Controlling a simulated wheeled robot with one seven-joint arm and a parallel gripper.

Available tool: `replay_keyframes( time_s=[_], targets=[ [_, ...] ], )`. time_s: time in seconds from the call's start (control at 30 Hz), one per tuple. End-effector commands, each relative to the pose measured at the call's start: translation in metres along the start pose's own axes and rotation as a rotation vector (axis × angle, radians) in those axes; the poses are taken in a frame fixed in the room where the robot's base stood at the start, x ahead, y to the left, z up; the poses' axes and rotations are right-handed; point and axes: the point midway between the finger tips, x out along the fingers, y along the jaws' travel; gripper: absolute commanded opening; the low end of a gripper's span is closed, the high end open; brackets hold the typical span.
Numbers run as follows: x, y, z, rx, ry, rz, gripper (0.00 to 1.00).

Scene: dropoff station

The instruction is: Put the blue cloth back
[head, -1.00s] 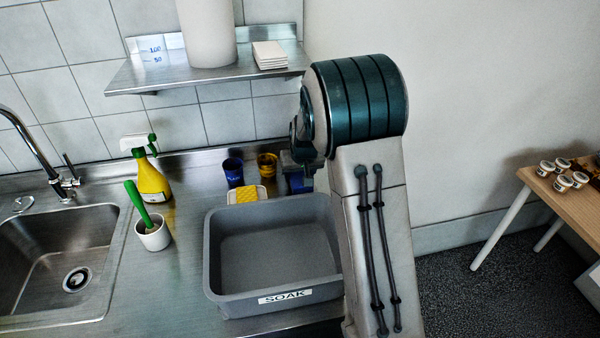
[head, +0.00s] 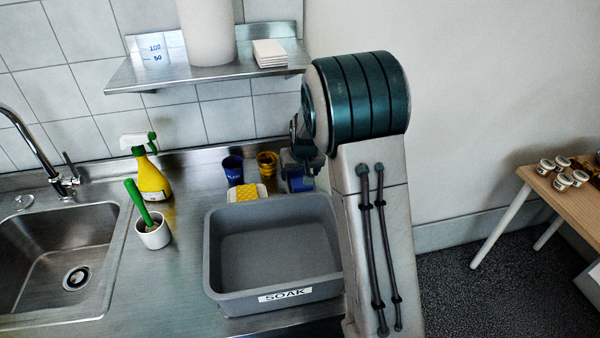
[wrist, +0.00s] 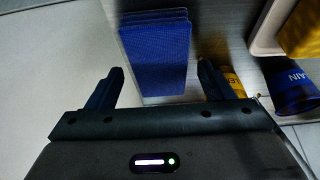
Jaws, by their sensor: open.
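The blue cloth (wrist: 157,60) shows in the wrist view as a folded blue stack, ahead of my gripper (wrist: 160,85) and between the lines of its two fingers. The fingers are spread apart with nothing held between them. In the head view a blue patch of the cloth (head: 299,181) shows behind the grey tub, partly hidden by my gripper (head: 300,160) and arm. I cannot tell from these views whether the fingers touch the cloth.
A grey tub (head: 215,255) marked SOAK stands in front. A blue cup (head: 233,170), a yellow cup (head: 267,165) and a yellow sponge (head: 246,193) on a white dish are left of my gripper. A shelf (head: 190,78) hangs above.

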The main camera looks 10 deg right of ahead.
Motion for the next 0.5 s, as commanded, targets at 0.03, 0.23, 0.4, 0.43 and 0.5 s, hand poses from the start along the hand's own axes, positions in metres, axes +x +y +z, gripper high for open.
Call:
replay_keyframes(
  time_s=[0.03,0.23,0.4,0.43,0.5],
  targets=[
    [-0.009,0.0,-0.001,0.0,0.005,0.0,0.75],
    [-0.048,0.0,-0.001,0.0,0.007,-0.001,0.75],
    [-0.08,0.0,0.0,0.0,0.005,-0.001,0.75],
    [-0.085,0.0,0.0,0.001,0.005,-0.001,0.75],
    [-0.095,0.0,0.0,0.001,0.004,-0.001,0.75]
  ],
)
